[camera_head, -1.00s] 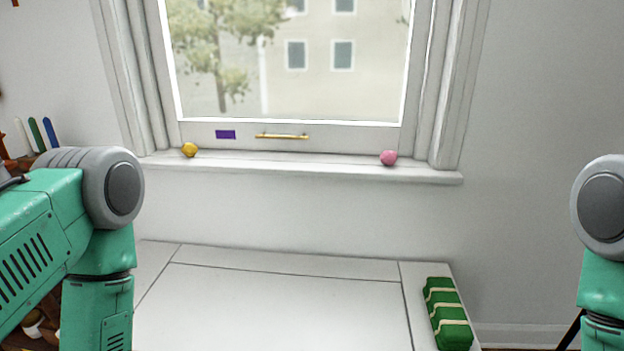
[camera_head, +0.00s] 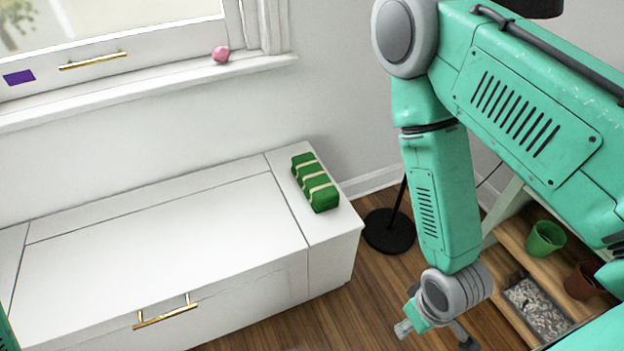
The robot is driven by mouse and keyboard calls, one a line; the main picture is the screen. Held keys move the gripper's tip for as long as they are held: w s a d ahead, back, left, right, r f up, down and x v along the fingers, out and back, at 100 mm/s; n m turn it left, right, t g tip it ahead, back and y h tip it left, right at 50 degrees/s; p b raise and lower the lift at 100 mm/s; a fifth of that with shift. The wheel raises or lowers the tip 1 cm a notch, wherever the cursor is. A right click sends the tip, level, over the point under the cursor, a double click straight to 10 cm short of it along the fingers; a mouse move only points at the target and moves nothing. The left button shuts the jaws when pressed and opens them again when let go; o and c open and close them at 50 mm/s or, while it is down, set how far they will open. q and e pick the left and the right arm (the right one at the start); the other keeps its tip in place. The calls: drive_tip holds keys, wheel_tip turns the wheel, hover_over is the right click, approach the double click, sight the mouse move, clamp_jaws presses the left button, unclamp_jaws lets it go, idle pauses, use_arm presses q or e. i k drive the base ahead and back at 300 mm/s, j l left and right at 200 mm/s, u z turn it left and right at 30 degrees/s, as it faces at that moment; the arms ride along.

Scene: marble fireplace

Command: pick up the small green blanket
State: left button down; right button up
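The small green blanket (camera_head: 315,183) is a folded green bundle with cream stripes. It lies on the right end of the white window bench (camera_head: 150,240), near the wall. My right gripper (camera_head: 436,336) hangs at the lower right, over the wooden floor and apart from the bench. Its fingers look spread and I see nothing between them. The blanket is up and to the left of it in the picture. My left gripper is not in view; only a sliver of my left arm shows at the left edge.
A black round stand base (camera_head: 388,232) stands on the floor just right of the bench. A wooden shelf at the right holds a green pot (camera_head: 545,238), a brown pot (camera_head: 582,281) and a tray of pebbles (camera_head: 538,308). A pink object (camera_head: 221,54) sits on the windowsill. The bench top is otherwise clear.

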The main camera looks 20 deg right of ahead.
sight(320, 191)
drive_tip(key=k, duration=0.45)
drive_tip(key=k+z, duration=0.15)
drive_tip(key=z, duration=1.1)
drive_tip(key=i+j+z, duration=0.15)
drive_tip(key=i+j, duration=0.15)
drive_tip(key=i, duration=0.25)
drive_tip(key=i+j+z, duration=0.15)
drive_tip(key=i+j, duration=0.25)
drive_tip(key=i, duration=0.1)
